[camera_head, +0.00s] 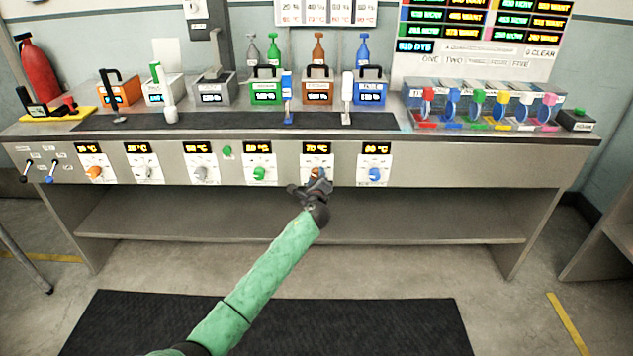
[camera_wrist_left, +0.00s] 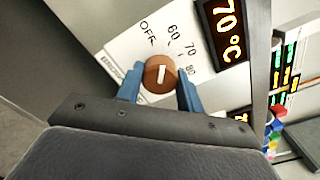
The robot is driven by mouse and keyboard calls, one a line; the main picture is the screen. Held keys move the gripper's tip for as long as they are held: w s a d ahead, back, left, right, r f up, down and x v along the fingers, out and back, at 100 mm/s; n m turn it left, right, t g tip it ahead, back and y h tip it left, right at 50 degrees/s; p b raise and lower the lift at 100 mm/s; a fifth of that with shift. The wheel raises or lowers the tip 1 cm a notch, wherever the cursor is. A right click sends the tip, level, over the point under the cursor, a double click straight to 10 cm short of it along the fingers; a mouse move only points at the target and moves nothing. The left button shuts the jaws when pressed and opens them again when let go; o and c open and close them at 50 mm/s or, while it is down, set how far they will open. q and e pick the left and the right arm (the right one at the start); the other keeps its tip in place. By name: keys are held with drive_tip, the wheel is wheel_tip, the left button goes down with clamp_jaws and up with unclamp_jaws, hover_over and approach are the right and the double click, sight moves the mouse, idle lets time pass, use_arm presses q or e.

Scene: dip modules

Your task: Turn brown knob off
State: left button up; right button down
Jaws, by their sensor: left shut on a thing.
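The brown knob (camera_wrist_left: 160,73) is round with a white pointer line and sits on a white dial plate (camera_wrist_left: 128,50) marked OFF, 60, 70 and 80. A display (camera_wrist_left: 226,35) beside it reads 70 °C. My left gripper (camera_wrist_left: 160,88) has its blue fingers on either side of the knob, shut on it. The right gripper is not in view.
A green knob (camera_head: 260,173) is to the left and a blue knob (camera_head: 374,174) to the right on the same panel. Module boxes, including a brown one (camera_head: 317,97), stand on the bench top. An open shelf (camera_head: 300,222) lies below.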

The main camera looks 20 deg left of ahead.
use_arm(q)
drive_tip(key=shift+f+n+b, duration=0.1)
drive_tip(key=shift+n+b, duration=0.9)
drive_tip(key=shift+n, duration=1.6)
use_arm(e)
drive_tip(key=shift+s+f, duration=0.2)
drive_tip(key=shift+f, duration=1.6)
use_arm(q)
drive_tip(key=o, duration=1)
drive_tip(key=shift+a, duration=0.1)
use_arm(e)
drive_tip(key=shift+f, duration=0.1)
use_arm(q)
drive_tip(key=v, duration=0.7)
drive_tip(key=shift+s, duration=0.4)
